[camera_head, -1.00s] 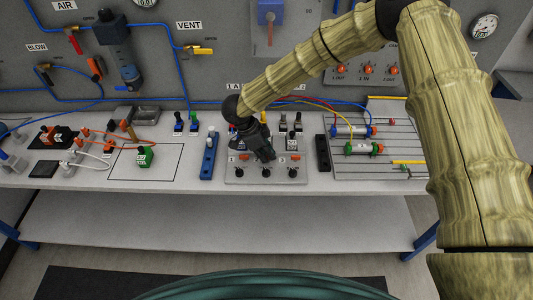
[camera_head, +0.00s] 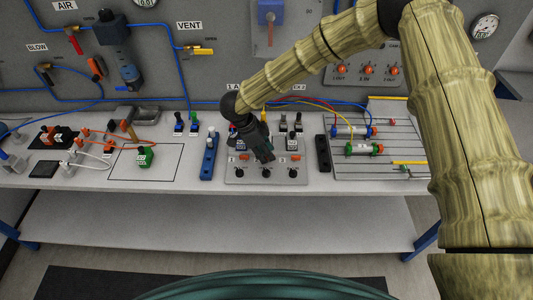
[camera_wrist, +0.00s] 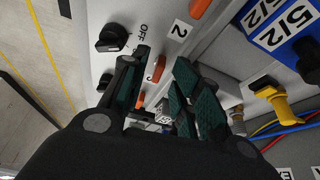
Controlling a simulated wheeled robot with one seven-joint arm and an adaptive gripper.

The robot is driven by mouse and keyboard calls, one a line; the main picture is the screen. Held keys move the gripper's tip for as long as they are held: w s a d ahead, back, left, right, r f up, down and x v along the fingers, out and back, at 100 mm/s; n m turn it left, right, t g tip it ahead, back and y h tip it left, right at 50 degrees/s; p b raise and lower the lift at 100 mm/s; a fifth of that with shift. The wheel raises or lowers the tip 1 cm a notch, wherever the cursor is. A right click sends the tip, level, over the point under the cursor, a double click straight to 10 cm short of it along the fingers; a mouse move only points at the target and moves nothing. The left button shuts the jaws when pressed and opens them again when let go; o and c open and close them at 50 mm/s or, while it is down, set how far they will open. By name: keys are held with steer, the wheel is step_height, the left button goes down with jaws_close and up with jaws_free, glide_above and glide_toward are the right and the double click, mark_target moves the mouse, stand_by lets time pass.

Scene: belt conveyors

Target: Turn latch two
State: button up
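The grey panel (camera_head: 228,175) on the bench has a row of small orange latches and black knobs. Latch two, in the middle of the row, is hidden behind my gripper (camera_head: 267,158) in the head view. In the wrist view, latch two (camera_wrist: 158,68) shows as an orange piece just below the "2" label (camera_wrist: 180,31). My gripper (camera_wrist: 167,62) is open, its dark green fingers on either side of this latch. Whether they touch it cannot be told. Latch one (camera_head: 243,157) and latch three (camera_head: 295,157) stand to the left and right.
Black knobs (camera_head: 266,174) line the panel's front; one marked OFF (camera_wrist: 112,38) is close to my fingers. Small valves (camera_head: 291,142) stand behind the panel. A blue block (camera_head: 208,160) is at its left, a black block (camera_head: 322,154) at its right. The bench's front edge is clear.

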steer(key=v, duration=0.6)
steer(key=shift+a+r, duration=0.2)
steer(key=shift+r, duration=0.15)
